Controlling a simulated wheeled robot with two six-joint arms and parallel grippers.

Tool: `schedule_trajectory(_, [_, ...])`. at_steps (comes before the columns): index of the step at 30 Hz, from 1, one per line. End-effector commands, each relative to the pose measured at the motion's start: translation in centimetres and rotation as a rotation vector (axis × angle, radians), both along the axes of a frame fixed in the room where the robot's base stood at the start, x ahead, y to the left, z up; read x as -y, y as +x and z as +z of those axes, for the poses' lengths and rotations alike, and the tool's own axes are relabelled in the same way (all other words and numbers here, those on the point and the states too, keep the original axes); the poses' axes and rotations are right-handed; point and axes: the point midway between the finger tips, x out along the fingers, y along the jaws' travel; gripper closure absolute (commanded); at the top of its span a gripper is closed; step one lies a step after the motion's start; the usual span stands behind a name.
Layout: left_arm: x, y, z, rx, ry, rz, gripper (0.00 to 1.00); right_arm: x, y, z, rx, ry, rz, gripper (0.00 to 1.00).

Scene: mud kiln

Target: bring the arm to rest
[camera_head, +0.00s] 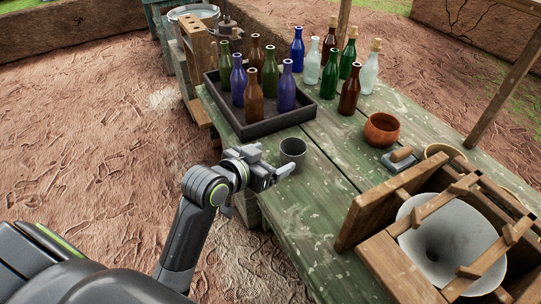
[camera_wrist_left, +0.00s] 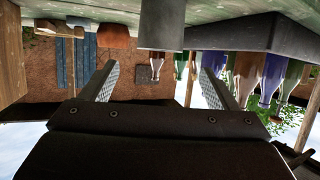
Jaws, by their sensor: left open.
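My left arm comes in from the left in the head view. Its gripper (camera_head: 279,174) is at the left edge of the green plank table (camera_head: 315,215), just in front of a grey cup (camera_head: 292,150). In the left wrist view, which is upside down, the jaws (camera_wrist_left: 158,75) stand apart with nothing between them. The grey cup (camera_wrist_left: 161,25) shows beyond the fingertips there, standing on the table. My right gripper is not in view.
A dark tray (camera_head: 258,126) with several bottles stands behind the cup, with more bottles to its right. A clay bowl (camera_head: 382,130), a brush-like block (camera_head: 400,158) and a wooden frame with a grey funnel (camera_head: 448,240) are on the right. Bare ground lies left.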

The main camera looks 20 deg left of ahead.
Motion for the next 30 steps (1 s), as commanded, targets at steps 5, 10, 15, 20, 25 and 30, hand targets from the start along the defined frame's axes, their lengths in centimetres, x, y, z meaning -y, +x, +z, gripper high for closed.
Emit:
schedule_trajectory(5, [0.0,0.0,0.0,0.0,0.0,0.0,0.18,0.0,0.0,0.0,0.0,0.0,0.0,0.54])
schedule_trajectory(10, [-0.7,-1.3,-1.8,-0.056,0.014,0.022,0.18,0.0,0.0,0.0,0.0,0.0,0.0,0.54])
schedule_trajectory(15, [-3.5,-7.3,-7.5,-0.272,0.071,0.112,0.18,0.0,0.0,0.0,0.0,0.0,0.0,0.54])
schedule_trajectory(20, [-6.2,-14.4,-12.1,-0.496,0.129,0.211,0.18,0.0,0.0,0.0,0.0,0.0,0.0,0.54])
schedule_trajectory(25, [-8.4,-21.3,-14.8,-0.688,0.183,0.305,0.18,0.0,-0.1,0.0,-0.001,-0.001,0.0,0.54])
schedule_trajectory(30, [-10.0,-27.1,-16.3,-0.848,0.228,0.383,0.18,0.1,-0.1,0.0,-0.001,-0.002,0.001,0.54])
